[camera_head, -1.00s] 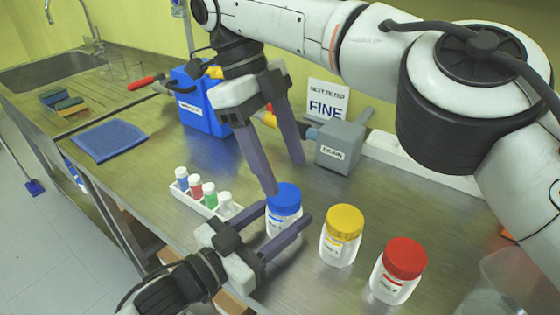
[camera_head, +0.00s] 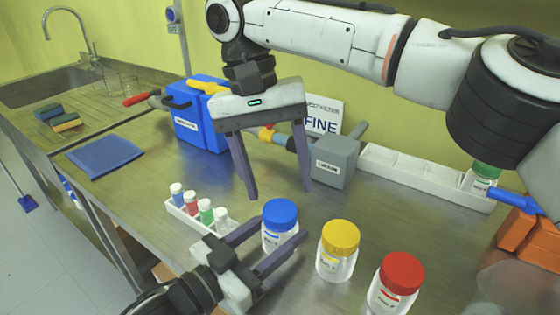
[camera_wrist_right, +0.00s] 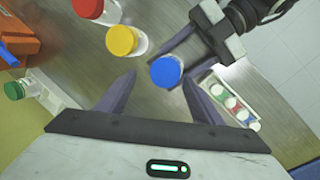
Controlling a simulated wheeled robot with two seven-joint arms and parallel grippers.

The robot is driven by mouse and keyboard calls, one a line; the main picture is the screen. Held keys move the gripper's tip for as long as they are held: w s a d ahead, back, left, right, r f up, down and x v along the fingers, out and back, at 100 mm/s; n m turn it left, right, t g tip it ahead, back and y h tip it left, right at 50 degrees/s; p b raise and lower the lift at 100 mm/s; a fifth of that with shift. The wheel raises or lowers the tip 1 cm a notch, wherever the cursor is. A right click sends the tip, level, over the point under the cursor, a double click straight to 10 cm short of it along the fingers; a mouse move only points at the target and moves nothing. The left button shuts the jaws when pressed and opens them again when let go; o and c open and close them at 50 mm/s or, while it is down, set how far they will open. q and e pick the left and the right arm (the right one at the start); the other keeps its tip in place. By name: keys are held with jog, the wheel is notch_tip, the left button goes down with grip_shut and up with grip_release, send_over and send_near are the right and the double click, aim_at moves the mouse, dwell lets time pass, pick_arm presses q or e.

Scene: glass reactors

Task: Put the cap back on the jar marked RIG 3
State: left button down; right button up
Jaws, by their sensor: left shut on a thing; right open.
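A clear jar (camera_head: 280,238) with a blue cap (camera_head: 280,213) stands on the metal bench; its label is too small to read. The cap sits on the jar's mouth and looks level. My left gripper (camera_head: 283,230) is shut around this jar's body, one finger on each side. My right gripper (camera_head: 278,193) is open and empty, above and behind the blue cap, apart from it. In the right wrist view the blue cap (camera_wrist_right: 165,71) shows beyond the open fingers. A yellow-capped jar (camera_head: 334,265) and a red-capped jar (camera_head: 388,297) stand to the right, their labels unreadable.
A rack (camera_head: 183,218) of small capped vials stands left of the blue-capped jar. Behind are a blue box (camera_head: 198,130), a grey box (camera_head: 335,163) and a long white tray (camera_head: 410,172) with a green-capped jar (camera_head: 482,178). Orange blocks (camera_head: 520,235) lie at the right.

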aim_at(280, 209)
jog(key=n, duration=0.7)
jog(key=shift+d+r+n+y, duration=0.15)
jog(key=shift+r+n+y, duration=0.15)
jog(key=shift+y, duration=0.1)
jog(key=n, duration=0.4)
jog(key=shift+s+r+t, duration=0.1)
jog(key=shift+r+t, duration=0.15)
jog(key=shift+t, duration=0.05)
jog(key=n, duration=0.5)
jog(key=r+n+y, duration=0.1)
jog(key=n, duration=0.1)
jog(key=shift+s+t, duration=0.1)
jog(key=shift+t, duration=0.2)
jog(key=n, duration=0.4)
jog(key=r+n, duration=0.1)
jog(key=n, duration=0.1)
jog(key=shift+s+d+n+y, duration=0.1)
jog(key=shift+n+y, duration=0.2)
jog(key=shift+f, duration=4)
